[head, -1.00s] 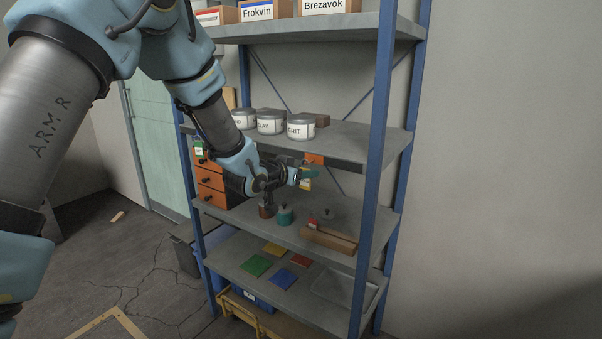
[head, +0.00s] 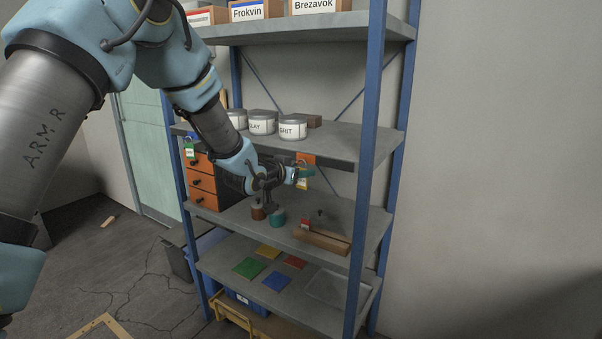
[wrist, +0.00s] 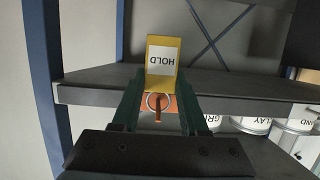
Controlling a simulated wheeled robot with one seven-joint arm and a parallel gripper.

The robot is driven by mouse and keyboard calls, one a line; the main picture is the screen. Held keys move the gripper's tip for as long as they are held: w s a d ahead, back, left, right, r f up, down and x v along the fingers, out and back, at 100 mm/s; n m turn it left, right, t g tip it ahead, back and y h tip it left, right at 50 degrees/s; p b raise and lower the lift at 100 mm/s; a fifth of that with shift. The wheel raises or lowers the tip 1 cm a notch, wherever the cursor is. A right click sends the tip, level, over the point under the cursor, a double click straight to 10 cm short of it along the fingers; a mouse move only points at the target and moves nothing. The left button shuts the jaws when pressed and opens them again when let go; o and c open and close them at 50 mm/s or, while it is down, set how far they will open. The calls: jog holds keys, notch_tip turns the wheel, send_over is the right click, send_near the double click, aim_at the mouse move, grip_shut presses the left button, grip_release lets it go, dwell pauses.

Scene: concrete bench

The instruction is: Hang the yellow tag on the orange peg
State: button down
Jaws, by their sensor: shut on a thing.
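The yellow tag (wrist: 162,54), marked HOLD, has a metal ring (wrist: 155,102) and sits between the green fingers of my gripper (wrist: 160,80), which is shut on it. In the head view the tag (head: 303,184) shows just below my gripper (head: 306,172), at the front edge of the middle shelf. An orange plate (head: 305,159) is on that shelf edge, directly behind the ring in the wrist view. The orange peg (wrist: 158,115) shows end-on at the ring. I cannot tell whether the ring is around the peg or only in line with it.
The shelf (head: 340,143) above the gripper carries several labelled cans (head: 262,123). A green tag (head: 190,150) hangs at the left by orange drawers (head: 202,180). A blue post (head: 368,150) rises at the right.

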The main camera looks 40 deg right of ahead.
jog(key=shift+c, duration=1.8)
grip_release()
